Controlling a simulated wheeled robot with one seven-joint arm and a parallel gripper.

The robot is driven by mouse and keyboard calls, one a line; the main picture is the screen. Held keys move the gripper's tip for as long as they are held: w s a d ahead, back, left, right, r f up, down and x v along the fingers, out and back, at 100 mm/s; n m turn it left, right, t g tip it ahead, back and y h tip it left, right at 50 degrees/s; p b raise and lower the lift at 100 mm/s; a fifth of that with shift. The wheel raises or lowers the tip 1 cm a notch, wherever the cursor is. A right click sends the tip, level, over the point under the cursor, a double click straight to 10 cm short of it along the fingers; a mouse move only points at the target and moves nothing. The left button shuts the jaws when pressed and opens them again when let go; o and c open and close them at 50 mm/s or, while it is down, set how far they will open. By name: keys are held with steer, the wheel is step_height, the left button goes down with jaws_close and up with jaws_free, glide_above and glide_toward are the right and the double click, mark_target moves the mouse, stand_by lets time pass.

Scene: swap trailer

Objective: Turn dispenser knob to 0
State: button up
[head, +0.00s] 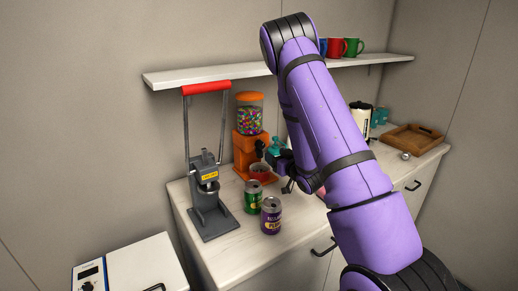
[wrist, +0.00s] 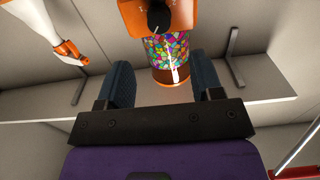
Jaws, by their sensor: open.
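The orange candy dispenser (head: 247,150), with a clear globe of coloured candy, stands at the back of the counter. Its black knob (head: 260,148) is on the front, partly close to my gripper in this view. In the wrist view, which looks upside down, the knob (wrist: 159,16) sits at the top centre on the orange body, with a pale pointer mark on it. Its scale is too small to read. My gripper (wrist: 165,83) is open, its two dark fingers apart with nothing between them. The knob lies beyond the fingers, apart from them.
A grey can crusher (head: 207,195) with a red handle stands left of the dispenser. A shelf (head: 205,76) runs above. A wooden tray (head: 412,140) is at the right.

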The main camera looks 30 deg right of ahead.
mark_target(262, 146)
steer(key=w, duration=0.9)
steer(key=shift+a, duration=0.1)
steer(key=c, duration=0.9)
